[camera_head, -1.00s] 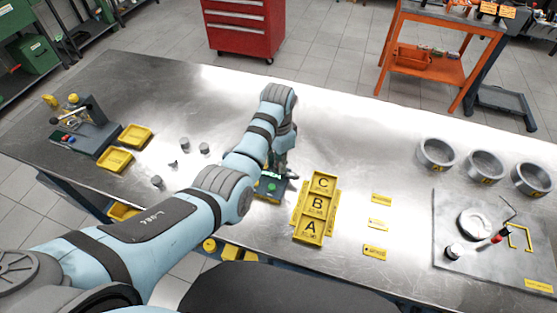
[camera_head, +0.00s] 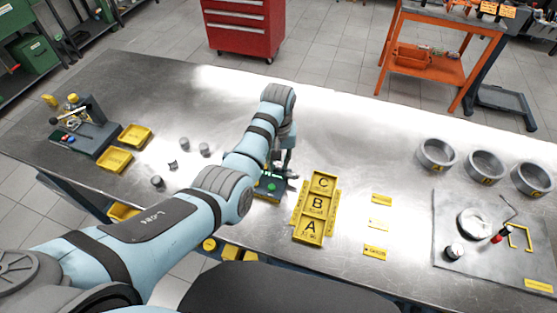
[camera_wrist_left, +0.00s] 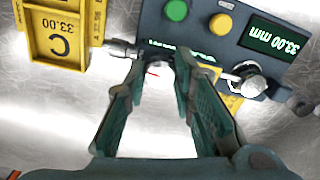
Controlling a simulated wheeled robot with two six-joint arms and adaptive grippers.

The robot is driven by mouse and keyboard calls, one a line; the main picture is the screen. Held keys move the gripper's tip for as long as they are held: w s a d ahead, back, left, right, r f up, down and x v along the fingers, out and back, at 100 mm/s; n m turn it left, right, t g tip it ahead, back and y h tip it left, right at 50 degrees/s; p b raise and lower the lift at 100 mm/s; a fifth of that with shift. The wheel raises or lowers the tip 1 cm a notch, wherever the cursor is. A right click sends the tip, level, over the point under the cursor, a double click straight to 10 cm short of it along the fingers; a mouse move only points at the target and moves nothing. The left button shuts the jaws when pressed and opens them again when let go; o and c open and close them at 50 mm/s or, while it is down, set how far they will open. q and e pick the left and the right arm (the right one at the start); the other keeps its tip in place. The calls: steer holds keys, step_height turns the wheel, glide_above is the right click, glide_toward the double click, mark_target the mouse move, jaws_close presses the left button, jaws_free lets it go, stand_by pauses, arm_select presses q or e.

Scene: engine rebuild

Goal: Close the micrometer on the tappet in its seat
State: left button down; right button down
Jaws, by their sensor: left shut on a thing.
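The micrometer (camera_head: 268,188) is a dark blue-grey bench unit near the table's front edge. In the left wrist view it (camera_wrist_left: 205,45) shows a green button, a yellow button and a display (camera_wrist_left: 272,40) reading 33.00 mm. Its metal spindle (camera_wrist_left: 121,49) lies left of the fingers, and a round metal part (camera_wrist_left: 245,78) lies to the right. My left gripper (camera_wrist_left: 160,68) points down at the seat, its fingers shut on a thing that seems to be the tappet. The fingers hide most of it and the seat. My right gripper is not in view.
A yellow tray marked A, B and C (camera_head: 317,206) stands right of the micrometer. Yellow bins (camera_head: 115,160) and a grey fixture (camera_head: 92,135) stand further left. The table behind is clear.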

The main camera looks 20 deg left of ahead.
mark_target(278, 164)
arm_select(q)
steer(key=shift+s+f+n, duration=0.2)
steer(key=shift+f+n, duration=0.05)
steer(key=shift+n, duration=0.95)
steer(key=c, duration=1.3)
jaws_free()
steer(key=shift+r, duration=0.1)
steer(key=shift+c, duration=0.2)
steer(key=shift+w, duration=0.1)
steer(key=shift+r, duration=0.1)
steer(key=shift+r, duration=0.15)
step_height(278, 164, up, 7)
steer(key=shift+r, duration=0.1)
